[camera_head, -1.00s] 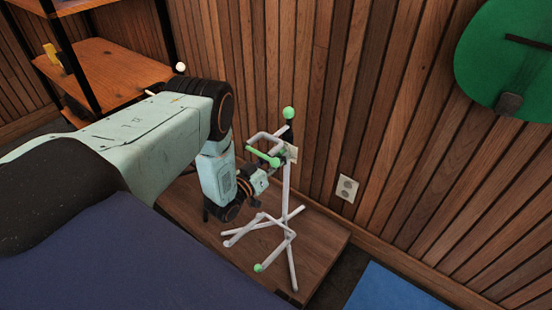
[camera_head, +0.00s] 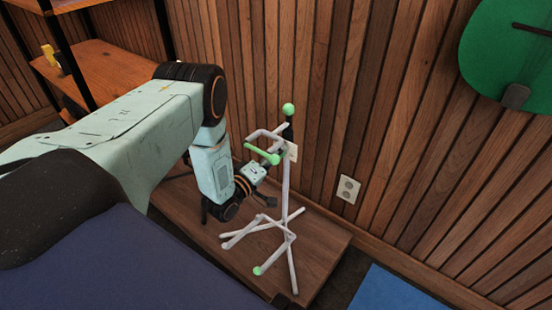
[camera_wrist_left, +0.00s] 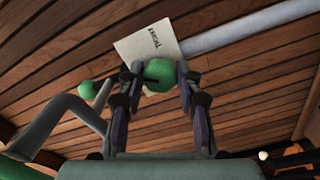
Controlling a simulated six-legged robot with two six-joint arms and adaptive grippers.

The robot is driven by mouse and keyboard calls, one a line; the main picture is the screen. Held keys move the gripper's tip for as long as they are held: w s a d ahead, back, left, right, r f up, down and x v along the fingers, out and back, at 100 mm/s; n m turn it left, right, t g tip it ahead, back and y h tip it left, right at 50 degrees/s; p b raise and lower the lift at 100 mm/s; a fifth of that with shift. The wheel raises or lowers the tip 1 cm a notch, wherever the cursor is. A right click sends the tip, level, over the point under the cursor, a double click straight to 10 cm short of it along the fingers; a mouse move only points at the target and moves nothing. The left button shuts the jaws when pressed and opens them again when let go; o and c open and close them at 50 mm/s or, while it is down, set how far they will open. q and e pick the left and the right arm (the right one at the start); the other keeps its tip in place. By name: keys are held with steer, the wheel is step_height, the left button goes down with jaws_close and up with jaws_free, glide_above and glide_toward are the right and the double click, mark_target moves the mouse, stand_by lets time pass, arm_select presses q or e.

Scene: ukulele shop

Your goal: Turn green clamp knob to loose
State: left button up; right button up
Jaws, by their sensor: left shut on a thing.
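A pale ukulele stand (camera_head: 286,190) with green-tipped arms stands upright on a low wooden platform. In the left wrist view, the green clamp knob (camera_wrist_left: 158,74) sits between my fingertips, with a dark mark on its face. A white tag (camera_wrist_left: 147,45) with small dark lettering is just behind it; the tag also shows on the stand's post in the head view (camera_head: 292,151). My left gripper (camera_wrist_left: 160,82) is shut on the knob, a finger on each side. In the head view, the stand's arms and my wrist hide the knob. My right gripper is out of view.
A green-tipped hook arm (camera_head: 262,152) projects close above my left wrist. The wood-slat wall (camera_head: 390,150) is close behind the stand. A wooden shelf (camera_head: 105,70) is at the upper left, and a green ukulele body (camera_head: 505,50) hangs at the upper right.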

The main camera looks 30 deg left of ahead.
arm_select(q)
steer(key=n+b, duration=0.2)
steer(key=n, duration=0.4)
steer(key=shift+n, duration=0.4)
stand_by(0.4)
steer(key=o, duration=1.1)
steer(key=shift+o, duration=0.2)
steer(key=shift+s, duration=0.1)
steer(key=s, duration=1.1)
steer(key=shift+s+a, duration=0.4)
steer(key=shift+a, duration=0.05)
